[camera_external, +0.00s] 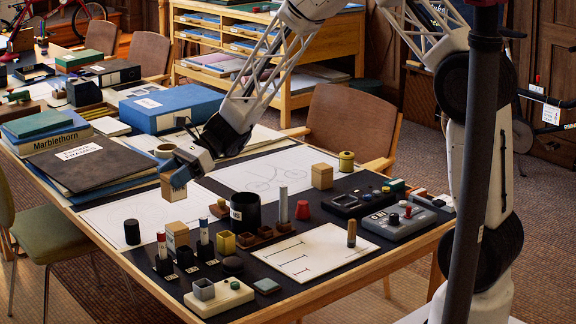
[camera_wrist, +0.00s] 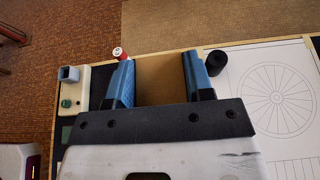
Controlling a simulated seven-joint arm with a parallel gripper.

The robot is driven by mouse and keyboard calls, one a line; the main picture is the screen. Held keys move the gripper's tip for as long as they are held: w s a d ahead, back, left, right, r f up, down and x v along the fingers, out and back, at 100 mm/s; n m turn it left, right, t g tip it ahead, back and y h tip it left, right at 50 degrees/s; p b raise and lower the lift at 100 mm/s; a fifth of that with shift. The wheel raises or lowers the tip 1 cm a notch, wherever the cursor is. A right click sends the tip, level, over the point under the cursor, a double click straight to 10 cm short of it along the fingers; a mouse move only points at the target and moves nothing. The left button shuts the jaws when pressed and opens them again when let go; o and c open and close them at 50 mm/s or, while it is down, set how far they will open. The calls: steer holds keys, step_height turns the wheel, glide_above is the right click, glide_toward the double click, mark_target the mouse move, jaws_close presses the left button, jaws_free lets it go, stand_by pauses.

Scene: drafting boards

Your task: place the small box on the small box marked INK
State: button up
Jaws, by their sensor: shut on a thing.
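My gripper (camera_external: 183,172) is shut on a small tan box (camera_external: 174,189), holding it in the air over the desk. In the wrist view, the box (camera_wrist: 161,82) fills the space between the two blue fingers (camera_wrist: 158,84). A second small tan box (camera_external: 177,236) with a dark marking too small to read stands upright on the black mat, below the held box in the external view. A clear gap shows between the two boxes there. I cannot make out the second box in the wrist view, where the held box and gripper block much of the scene.
A black cylinder (camera_external: 132,232) stands left of the marked box. Markers in black holders (camera_external: 163,262) stand close in front of it. Another tan box (camera_external: 322,176) stands further back.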

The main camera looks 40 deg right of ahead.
steer(key=shift+f, duration=1.75)
steer(key=shift+f, duration=1.85)
steer(key=shift+f, duration=0.1)
steer(key=o, duration=0.9)
steer(key=shift+o, duration=0.2)
steer(key=shift+d, duration=0.1)
steer(key=v, duration=1.2)
